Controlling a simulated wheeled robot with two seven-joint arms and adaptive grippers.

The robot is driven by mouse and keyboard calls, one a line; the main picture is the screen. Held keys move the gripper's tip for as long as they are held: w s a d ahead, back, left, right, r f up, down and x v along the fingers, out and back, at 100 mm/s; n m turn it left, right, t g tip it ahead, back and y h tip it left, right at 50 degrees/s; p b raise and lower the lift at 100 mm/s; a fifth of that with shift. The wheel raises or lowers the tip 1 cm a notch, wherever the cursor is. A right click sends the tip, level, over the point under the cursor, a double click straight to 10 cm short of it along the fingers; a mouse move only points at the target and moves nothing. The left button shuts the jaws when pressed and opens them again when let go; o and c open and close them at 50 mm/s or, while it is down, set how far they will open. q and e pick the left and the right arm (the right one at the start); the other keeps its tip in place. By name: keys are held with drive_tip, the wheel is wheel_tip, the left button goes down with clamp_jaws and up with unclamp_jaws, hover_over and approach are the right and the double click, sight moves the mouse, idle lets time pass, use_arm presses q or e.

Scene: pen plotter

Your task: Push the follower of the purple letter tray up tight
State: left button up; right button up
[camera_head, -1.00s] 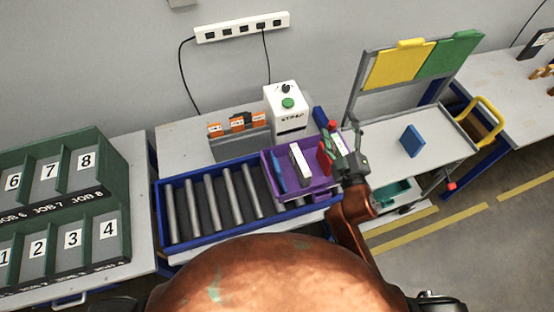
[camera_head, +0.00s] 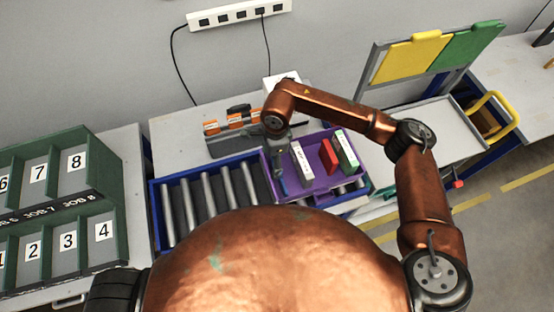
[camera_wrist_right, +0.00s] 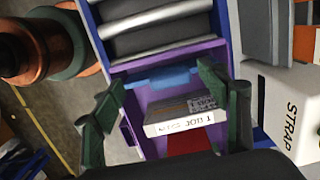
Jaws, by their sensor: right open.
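The purple letter tray (camera_head: 318,189) sits on the roller conveyor. A blue plate, which looks like the follower (camera_head: 281,182), stands near its left end and also shows in the wrist view (camera_wrist_right: 163,77). To its right stands a white block (camera_head: 302,160), marked JOB 1 in the wrist view (camera_wrist_right: 180,122). Further right are a red block (camera_head: 328,156) and a green and white block (camera_head: 346,150). My right gripper (camera_head: 277,155) is over the tray's left part, partly hiding the follower. In the wrist view its green fingers (camera_wrist_right: 160,84) are spread apart. My left gripper is out of view.
The blue-framed roller conveyor (camera_head: 208,200) has bare rollers left of the tray. A white box (camera_head: 284,80), labelled STRAP in the wrist view, stands behind, partly hidden by my arm. A green numbered rack (camera_head: 105,185) is at left; a grey cart (camera_head: 450,125) is at right.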

drive_tip(key=shift+w+d+h, duration=0.4)
drive_tip(key=shift+w+d, duration=0.3)
drive_tip(key=shift+d, duration=0.2)
drive_tip(key=shift+w+d+f, duration=0.15)
drive_tip(key=shift+d+f, duration=0.05)
drive_tip(key=shift+f, duration=0.05)
wheel_tip(320, 180, down, 7)
drive_tip(key=shift+f+p, duration=0.1)
drive_tip(key=shift+p, duration=0.6)
drive_tip(key=shift+c, duration=0.7)
